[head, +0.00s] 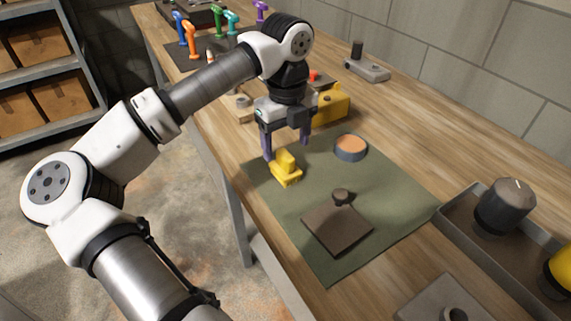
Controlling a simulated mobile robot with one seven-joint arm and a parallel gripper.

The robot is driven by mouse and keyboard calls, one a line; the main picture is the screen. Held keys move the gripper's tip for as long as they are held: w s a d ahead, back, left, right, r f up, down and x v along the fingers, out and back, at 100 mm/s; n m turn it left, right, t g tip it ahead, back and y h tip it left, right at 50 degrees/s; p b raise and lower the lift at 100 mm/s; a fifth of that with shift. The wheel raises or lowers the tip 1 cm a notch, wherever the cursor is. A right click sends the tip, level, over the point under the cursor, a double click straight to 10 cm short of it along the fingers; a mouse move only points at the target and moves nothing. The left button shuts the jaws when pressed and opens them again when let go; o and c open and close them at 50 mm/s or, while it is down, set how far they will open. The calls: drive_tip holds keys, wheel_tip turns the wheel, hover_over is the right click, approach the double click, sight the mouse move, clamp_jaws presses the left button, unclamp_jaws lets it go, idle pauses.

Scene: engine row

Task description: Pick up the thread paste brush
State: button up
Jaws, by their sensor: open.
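A small yellow piece (286,174) with a flat block base and a raised grip stands near the left edge of a green mat (395,185). It looks most like the thread paste brush, though its bristles cannot be made out. My gripper (286,150) points down over it, open, with one finger to the left of the raised grip and the other to the right and behind. I cannot tell whether the fingers reach down around the grip or touch it. A round dark dish with orange contents (350,147) sits on the mat to the right.
A brown plate with a knob (338,229) lies on the mat's front part. A yellow box (331,106) stands just behind my gripper. A grey tray (490,231) with a dark cylinder (504,205) is at right. Several coloured upright tools stand at the far left end.

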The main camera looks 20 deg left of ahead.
sight(285, 153)
drive_tip(key=shift+s+f+p, duration=0.1)
drive_tip(key=shift+f+p, duration=0.9)
drive_tip(key=shift+f, duration=1.95)
drive_tip(key=shift+c, duration=0.4)
drive_tip(key=c, duration=1)
drive_tip(key=shift+r, duration=0.15)
drive_tip(key=shift+c, duration=0.2)
wheel_tip(285, 153, up, 20)
drive_tip(key=b, duration=0.3)
drive_tip(key=o, duration=0.4)
drive_tip(key=shift+c, duration=1.2)
